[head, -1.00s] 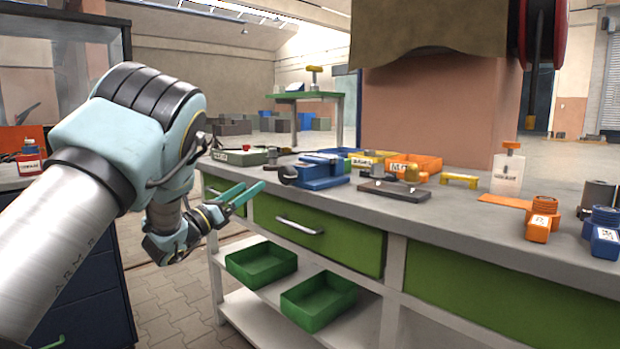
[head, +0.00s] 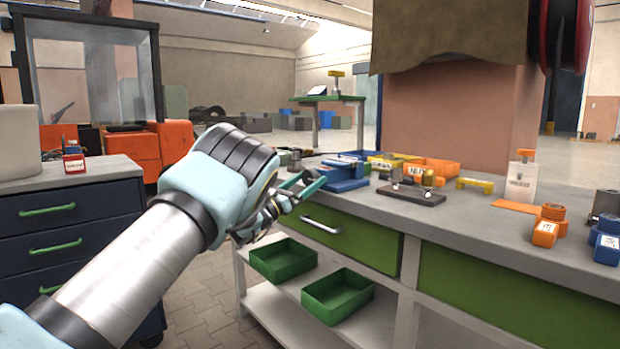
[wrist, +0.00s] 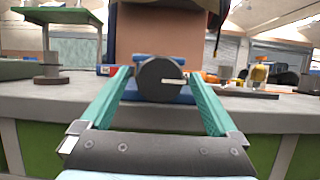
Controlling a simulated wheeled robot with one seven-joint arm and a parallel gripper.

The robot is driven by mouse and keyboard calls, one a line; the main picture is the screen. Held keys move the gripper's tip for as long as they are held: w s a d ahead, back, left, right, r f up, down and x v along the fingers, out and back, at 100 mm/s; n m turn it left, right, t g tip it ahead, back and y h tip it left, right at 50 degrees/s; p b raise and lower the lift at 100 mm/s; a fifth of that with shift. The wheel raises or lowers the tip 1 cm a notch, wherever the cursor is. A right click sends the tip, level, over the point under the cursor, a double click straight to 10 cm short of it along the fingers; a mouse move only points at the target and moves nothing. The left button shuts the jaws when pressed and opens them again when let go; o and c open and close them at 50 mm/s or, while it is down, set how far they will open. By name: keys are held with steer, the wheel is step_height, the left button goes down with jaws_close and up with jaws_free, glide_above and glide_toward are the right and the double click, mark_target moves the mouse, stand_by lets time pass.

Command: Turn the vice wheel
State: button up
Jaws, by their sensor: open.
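The vice is a blue block (head: 345,174) on the workbench, near its front edge. Its round dark grey wheel (wrist: 161,80) faces me in the wrist view, with a pale mark pointing right. My gripper (head: 313,184) is at the front edge of the bench, in front of the vice. Its two green fingers (wrist: 161,98) are open, one on each side of the wheel in the picture. Nothing is held. I cannot tell whether the fingertips reach beside the wheel. In the head view my gripper hides the wheel.
To the right on the workbench (head: 450,214) are a dark plate with knobs (head: 411,194), an orange bin (head: 436,170) and a yellow handle (head: 474,185). Green trays (head: 338,296) lie on the shelf below. A blue drawer cabinet (head: 70,235) stands left.

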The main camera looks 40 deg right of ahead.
steer(key=shift+d+r, duration=0.15)
steer(key=shift+d, duration=0.2)
steer(key=shift+c, duration=0.2)
steer(key=c, duration=1.3)
